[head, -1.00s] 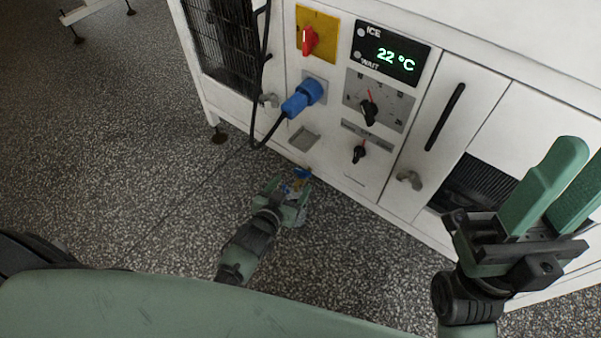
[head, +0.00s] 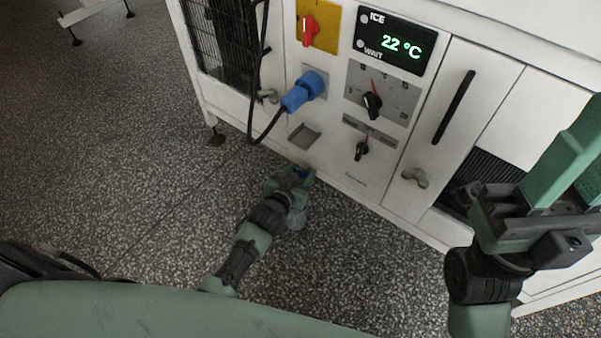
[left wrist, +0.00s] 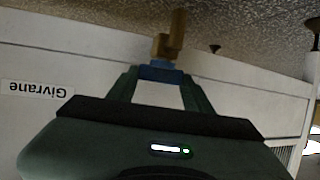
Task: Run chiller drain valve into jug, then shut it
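The drain valve shows in the left wrist view as a brass body (left wrist: 176,35) with a blue handle (left wrist: 159,72), low on the white chiller cabinet (head: 330,195). My left gripper (head: 297,174) is at the cabinet's lower edge, its fingers on either side of the blue handle; in the left wrist view (left wrist: 160,85) I cannot tell whether they press on it. A grey shape (head: 297,219) beside the left gripper may be the jug; it is mostly hidden. My right gripper (head: 580,160) is raised at the right, open and empty.
The speckled floor (head: 110,140) at left is clear.

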